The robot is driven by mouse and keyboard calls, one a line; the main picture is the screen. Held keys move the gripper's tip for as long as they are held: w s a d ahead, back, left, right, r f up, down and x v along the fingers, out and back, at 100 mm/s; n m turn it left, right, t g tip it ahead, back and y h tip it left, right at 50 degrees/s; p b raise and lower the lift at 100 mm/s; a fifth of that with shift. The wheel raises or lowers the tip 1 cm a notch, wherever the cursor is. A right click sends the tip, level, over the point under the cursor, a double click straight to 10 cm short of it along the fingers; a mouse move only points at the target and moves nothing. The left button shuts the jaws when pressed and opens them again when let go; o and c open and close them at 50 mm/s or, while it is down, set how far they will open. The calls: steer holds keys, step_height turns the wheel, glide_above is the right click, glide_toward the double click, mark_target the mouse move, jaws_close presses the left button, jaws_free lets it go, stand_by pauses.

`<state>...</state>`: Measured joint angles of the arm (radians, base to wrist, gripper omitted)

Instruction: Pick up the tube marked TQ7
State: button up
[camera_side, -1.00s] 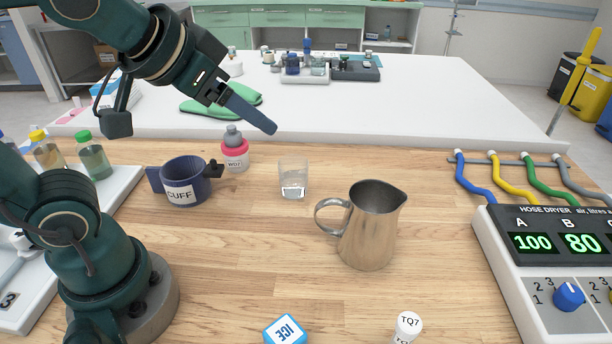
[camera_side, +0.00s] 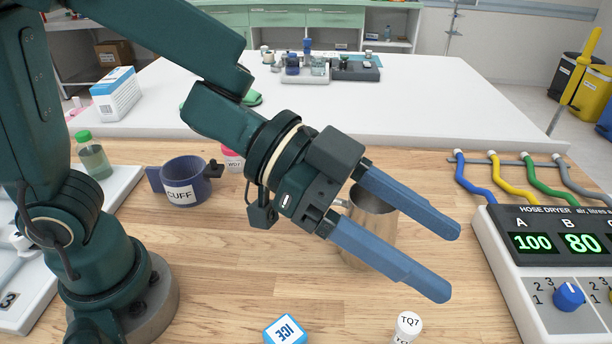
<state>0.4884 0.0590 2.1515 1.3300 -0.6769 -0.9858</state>
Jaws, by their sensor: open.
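The white tube marked TQ7 (camera_side: 408,325) stands at the front edge of the picture, its lower part cut off by the frame. My gripper (camera_side: 446,263) is open, with two long blue fingers spread apart and nothing between them that I can see it holding. It is above and behind the tube in the picture, pointing right and downward, and apart from it. The gripper covers much of the metal jug (camera_side: 372,243).
A blue and white ICE box (camera_side: 286,331) lies left of the tube. The hose dryer (camera_side: 545,262) stands at the right. The blue CUFF holder (camera_side: 184,183) and a pink-capped bottle (camera_side: 232,160) are at the back left. Wood between jug and tube is clear.

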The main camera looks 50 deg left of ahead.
mark_target(400, 341)
step_height(400, 341, down, 13)
steer(key=shift+w+a+f, duration=0.1)
steer(key=shift+w, duration=0.05)
steer(key=shift+x, duration=2.6)
jaws_close()
